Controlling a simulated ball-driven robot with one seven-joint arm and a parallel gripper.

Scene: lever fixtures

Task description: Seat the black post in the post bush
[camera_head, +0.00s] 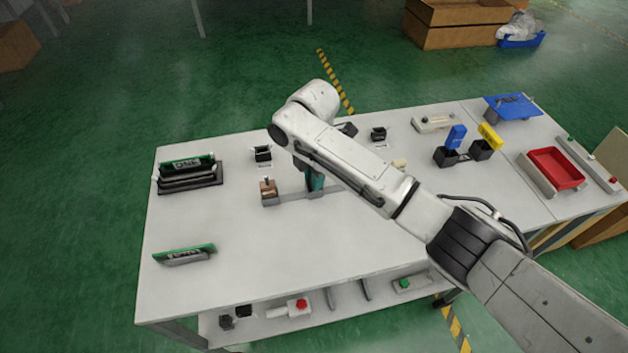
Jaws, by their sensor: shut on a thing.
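My gripper (315,182) hangs below my wrist at the middle of the table, over a grey rail. Its lower part shows dark and teal and is partly hidden behind my own forearm. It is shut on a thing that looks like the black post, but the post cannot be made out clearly. Two small black square fixtures with pale labels stand on the table, one to the left of the gripper (262,153) and one to the right (378,134). I cannot tell which is the post bush. A brown block (268,187) stands at the rail's left end.
Green-topped black fixtures (190,176) stand at the left. Blue (456,137) and yellow (490,135) levers and a red tray (555,168) are at the right. The white table's (240,260) front middle is clear. My arm crosses the right half.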

